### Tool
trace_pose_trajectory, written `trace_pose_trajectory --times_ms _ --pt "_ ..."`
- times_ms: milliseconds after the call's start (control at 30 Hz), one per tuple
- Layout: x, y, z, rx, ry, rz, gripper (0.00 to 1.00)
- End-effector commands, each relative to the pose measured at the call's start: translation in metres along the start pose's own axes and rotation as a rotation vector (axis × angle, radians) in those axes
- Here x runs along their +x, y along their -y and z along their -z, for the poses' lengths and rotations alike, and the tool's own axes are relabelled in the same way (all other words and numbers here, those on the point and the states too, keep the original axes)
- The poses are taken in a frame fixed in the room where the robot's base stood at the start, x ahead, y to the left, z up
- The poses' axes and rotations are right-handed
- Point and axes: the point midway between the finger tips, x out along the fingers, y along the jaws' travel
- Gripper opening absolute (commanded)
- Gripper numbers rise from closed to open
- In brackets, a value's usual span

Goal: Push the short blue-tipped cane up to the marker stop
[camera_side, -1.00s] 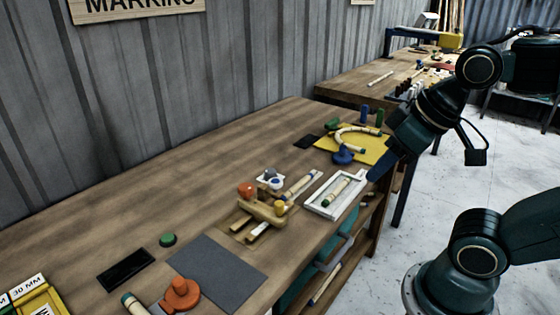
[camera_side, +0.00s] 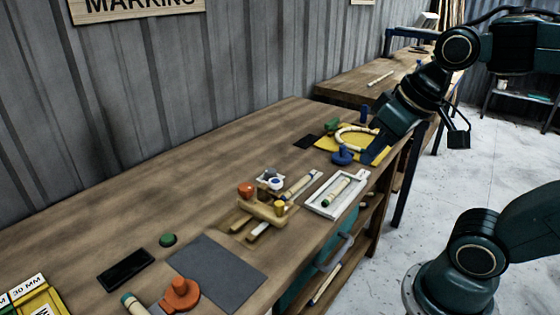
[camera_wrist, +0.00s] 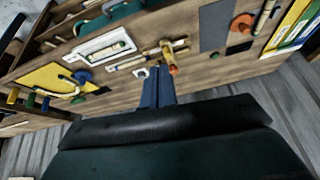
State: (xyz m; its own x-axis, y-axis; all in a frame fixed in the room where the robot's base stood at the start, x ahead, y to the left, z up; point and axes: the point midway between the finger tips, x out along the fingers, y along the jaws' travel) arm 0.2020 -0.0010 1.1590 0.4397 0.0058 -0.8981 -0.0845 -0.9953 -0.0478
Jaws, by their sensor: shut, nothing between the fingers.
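The short cane (camera_side: 299,186), pale with a dark bluish tip at its upper right end, lies on the bench between a wooden fixture (camera_side: 262,212) and a white tray (camera_side: 317,207). Its lower left end is close to the fixture; I cannot tell whether they touch. The fixture has an orange knob (camera_side: 245,190) and a yellow knob (camera_side: 280,208); which part is the marker stop is unclear. In the wrist view the cane (camera_wrist: 124,65) is small and blurred. My gripper (camera_side: 369,160) is shut and empty, near the yellow board, apart from the cane. Its blue fingers also show in the wrist view (camera_wrist: 158,75).
The white tray holds a green-tipped cane (camera_side: 336,191). A yellow board (camera_side: 326,144) carries a curved cane and a blue knob (camera_side: 342,155). A small white-and-blue piece (camera_side: 271,180) stands behind the fixture.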

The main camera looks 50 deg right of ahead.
Motion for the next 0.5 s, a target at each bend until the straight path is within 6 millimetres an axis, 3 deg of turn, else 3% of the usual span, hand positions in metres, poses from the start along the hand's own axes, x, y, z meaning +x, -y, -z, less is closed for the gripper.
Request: trace_pose_trajectory --times_ms 500 --pt "0.020 -0.024 0.106 0.386 0.144 -0.006 0.00"
